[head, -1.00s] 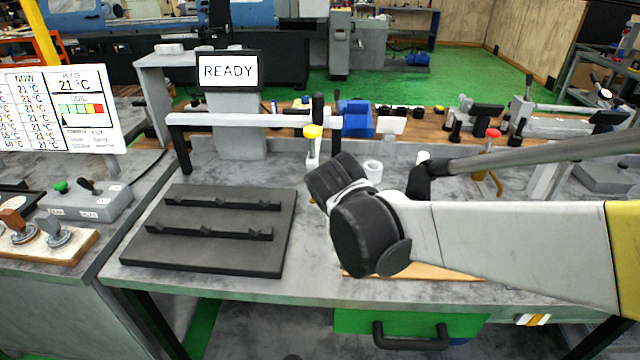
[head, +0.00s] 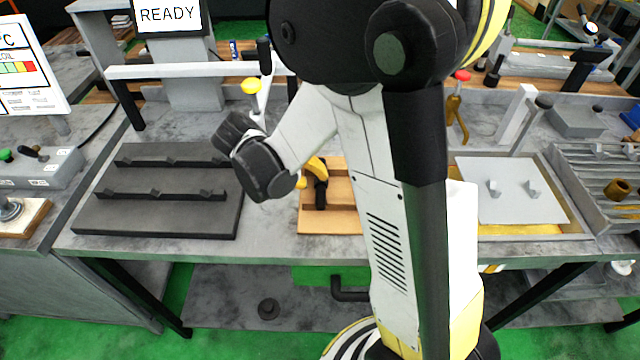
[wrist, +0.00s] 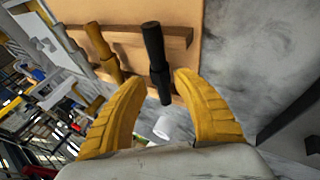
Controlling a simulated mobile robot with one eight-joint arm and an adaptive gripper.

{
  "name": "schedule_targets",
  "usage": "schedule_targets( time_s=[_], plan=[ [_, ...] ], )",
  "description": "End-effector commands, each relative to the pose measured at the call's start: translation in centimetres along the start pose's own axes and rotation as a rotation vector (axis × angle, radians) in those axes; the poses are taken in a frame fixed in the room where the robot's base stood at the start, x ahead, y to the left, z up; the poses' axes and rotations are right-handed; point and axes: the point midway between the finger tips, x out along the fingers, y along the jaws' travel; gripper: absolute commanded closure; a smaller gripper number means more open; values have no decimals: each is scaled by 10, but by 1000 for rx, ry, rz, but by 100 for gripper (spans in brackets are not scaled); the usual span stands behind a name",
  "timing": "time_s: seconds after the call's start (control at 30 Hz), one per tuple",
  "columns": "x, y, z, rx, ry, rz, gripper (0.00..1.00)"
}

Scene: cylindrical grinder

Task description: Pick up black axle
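The black axle (wrist: 154,48) lies across the wooden rack (wrist: 190,36) in the wrist view. Its near end reaches between the tips of my yellow fingers, with a gap to each side. My gripper (wrist: 159,82) is open and empty, pointing at the axle. In the head view, one yellow finger of my gripper (head: 316,166) shows above the wooden rack (head: 345,221), beside a dark piece that looks like the axle (head: 320,194). My arm hides the rack's right part there.
A brass-coloured axle (wrist: 103,47) lies on the rack to the left of the black one. In the head view, a dark fixture plate (head: 150,222) with two notched rails is to the left. A grey plate with two V-supports (head: 505,200) sits in a tray to the right.

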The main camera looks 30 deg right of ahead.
Motion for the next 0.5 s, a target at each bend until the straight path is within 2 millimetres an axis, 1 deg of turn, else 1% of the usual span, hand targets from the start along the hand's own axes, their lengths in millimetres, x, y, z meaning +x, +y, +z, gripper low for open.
schedule_targets(
  time_s=[0.03,0.1,0.23,0.3,0.5],
  plan=[
    [10,-1,0,2,-1,1,65],
    [22,-2,-1,3,-1,0,65],
    [41,-2,-2,2,-1,0,65],
    [44,-1,-2,1,0,0,65],
    [43,0,-2,0,0,0,66]
  ],
)
